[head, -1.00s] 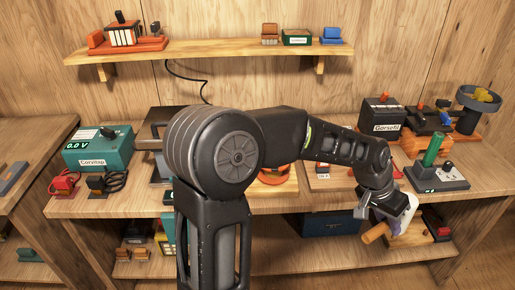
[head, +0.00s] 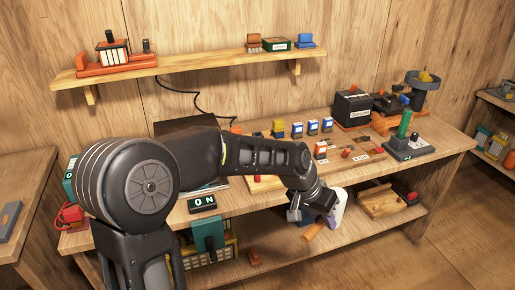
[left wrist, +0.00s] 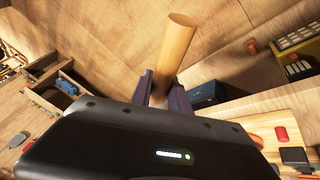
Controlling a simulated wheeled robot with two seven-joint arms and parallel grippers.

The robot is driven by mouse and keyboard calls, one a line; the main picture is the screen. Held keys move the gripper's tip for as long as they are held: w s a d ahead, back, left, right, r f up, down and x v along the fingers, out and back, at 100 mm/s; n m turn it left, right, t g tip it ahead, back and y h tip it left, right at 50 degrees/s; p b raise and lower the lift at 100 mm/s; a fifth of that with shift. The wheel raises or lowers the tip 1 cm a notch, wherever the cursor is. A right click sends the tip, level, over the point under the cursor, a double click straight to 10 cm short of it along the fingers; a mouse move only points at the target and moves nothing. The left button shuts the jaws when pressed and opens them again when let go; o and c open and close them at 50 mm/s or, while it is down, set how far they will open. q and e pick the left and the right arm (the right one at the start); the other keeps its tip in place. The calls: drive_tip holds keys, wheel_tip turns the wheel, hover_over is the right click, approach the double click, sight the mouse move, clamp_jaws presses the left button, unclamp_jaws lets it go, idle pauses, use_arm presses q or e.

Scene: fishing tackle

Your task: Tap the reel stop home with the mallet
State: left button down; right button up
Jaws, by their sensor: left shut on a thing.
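My left gripper (head: 318,205) is shut on the mallet, in front of the workbench edge. The mallet's pale wooden handle (head: 313,232) sticks out below the fingers. A white rounded part (head: 338,209) shows on the other side of the fingers; I cannot tell whether it is the mallet's head. In the left wrist view the wooden handle (left wrist: 175,48) rises between the two dark fingers (left wrist: 160,90). I cannot pick out the reel stop for sure. A board with small red pieces (head: 347,154) lies on the bench behind the gripper. My right gripper is not in view.
The workbench (head: 440,150) carries a black labelled box (head: 352,108), a grey base with an upright green cylinder (head: 404,125) and several small blue-and-white blocks. A lower shelf holds a wooden tray (head: 388,203). My arm hides the bench's left part.

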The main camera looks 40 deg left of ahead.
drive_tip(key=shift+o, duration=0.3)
use_arm(q)
drive_tip(key=shift+w+a+r, duration=0.1)
use_arm(e)
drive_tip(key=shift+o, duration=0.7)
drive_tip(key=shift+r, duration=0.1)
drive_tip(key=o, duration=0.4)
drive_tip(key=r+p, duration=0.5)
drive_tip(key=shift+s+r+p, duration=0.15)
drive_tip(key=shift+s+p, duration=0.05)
drive_tip(key=shift+p, duration=0.15)
use_arm(q)
drive_tip(key=w+a+r+n+y+p, duration=0.1)
drive_tip(key=w+a+r+n+y, duration=0.1)
drive_tip(key=a, duration=0.6)
drive_tip(key=w+a+r+n+y+p, duration=0.1)
drive_tip(key=w+a+r+n+y, duration=0.1)
drive_tip(key=a+n, duration=0.4)
drive_tip(key=w+a+r+n+y+p, duration=0.1)
drive_tip(key=w+a+r+n, duration=0.2)
drive_tip(key=a, duration=0.8)
drive_tip(key=shift+w+a+n+t+y+p, duration=0.15)
drive_tip(key=shift+w+n+t+y+p, duration=0.2)
drive_tip(key=shift+w+n, duration=0.45)
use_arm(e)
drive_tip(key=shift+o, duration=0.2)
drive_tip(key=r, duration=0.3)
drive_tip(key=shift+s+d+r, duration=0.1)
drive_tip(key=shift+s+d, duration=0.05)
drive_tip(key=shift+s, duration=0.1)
